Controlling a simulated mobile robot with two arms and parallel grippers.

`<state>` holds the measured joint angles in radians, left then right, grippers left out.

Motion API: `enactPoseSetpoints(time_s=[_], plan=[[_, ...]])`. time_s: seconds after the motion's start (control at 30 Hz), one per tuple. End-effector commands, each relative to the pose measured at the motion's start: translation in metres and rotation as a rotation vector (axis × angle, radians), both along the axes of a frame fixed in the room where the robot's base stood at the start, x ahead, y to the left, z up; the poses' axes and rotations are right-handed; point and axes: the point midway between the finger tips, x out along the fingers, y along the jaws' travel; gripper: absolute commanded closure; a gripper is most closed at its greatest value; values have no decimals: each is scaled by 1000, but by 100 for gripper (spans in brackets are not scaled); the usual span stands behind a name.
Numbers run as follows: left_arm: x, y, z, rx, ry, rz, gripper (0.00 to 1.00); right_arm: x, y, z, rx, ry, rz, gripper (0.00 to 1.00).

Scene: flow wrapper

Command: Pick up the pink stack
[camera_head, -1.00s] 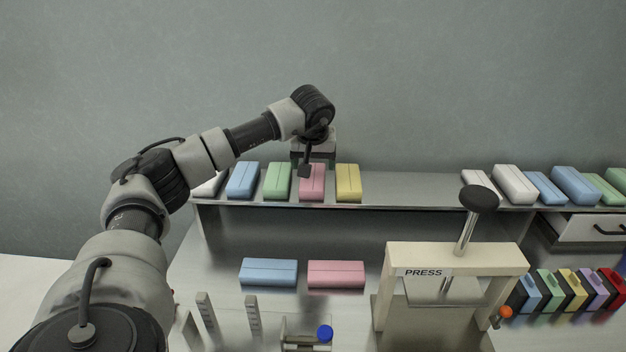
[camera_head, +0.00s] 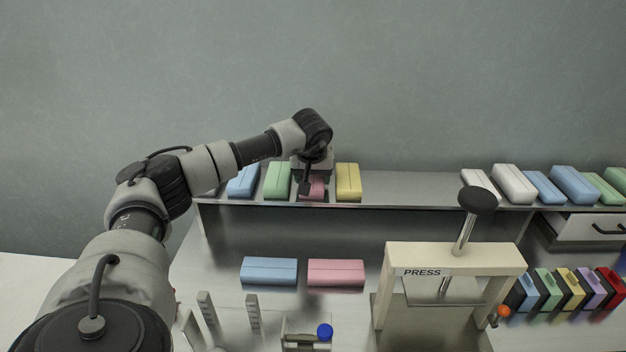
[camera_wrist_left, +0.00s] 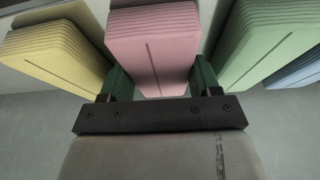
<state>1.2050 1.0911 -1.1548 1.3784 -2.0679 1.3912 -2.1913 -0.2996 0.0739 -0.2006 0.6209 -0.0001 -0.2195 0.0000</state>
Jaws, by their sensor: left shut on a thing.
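The pink stack (camera_head: 313,189) is on the raised shelf between a green stack (camera_head: 277,180) and a yellow stack (camera_head: 348,182). My left gripper (camera_head: 312,178) is over it and hides most of it in the head view. In the left wrist view the pink stack (camera_wrist_left: 154,48) shows layered sheets with a dark line down its top. The fingers of my left gripper (camera_wrist_left: 158,80) are shut on its two sides. The stack appears to rest on the shelf still. A second pink block (camera_head: 336,273) lies on the lower surface. My right gripper is not in view.
The neighbouring stacks stand close on both sides, with narrow gaps. A blue block (camera_head: 269,271) lies on the lower surface. A press (camera_head: 455,258) with a black knob stands at right. More stacks (camera_head: 514,184) line the shelf's right part.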

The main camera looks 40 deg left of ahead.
Motion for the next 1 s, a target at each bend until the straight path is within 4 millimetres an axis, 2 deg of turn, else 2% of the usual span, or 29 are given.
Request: enactPoseSetpoints(time_s=[0.27,0.37,0.53,0.8,1.0], plan=[[0,0,5,0,-2,1,59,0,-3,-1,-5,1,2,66],[1,0,15,0,-3,0,59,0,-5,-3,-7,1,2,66],[2,-2,44,-1,-5,-2,59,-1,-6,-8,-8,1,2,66],[17,-60,77,-1,-4,-6,59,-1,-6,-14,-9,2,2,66],[24,-91,97,0,-3,-3,59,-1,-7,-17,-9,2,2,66]])
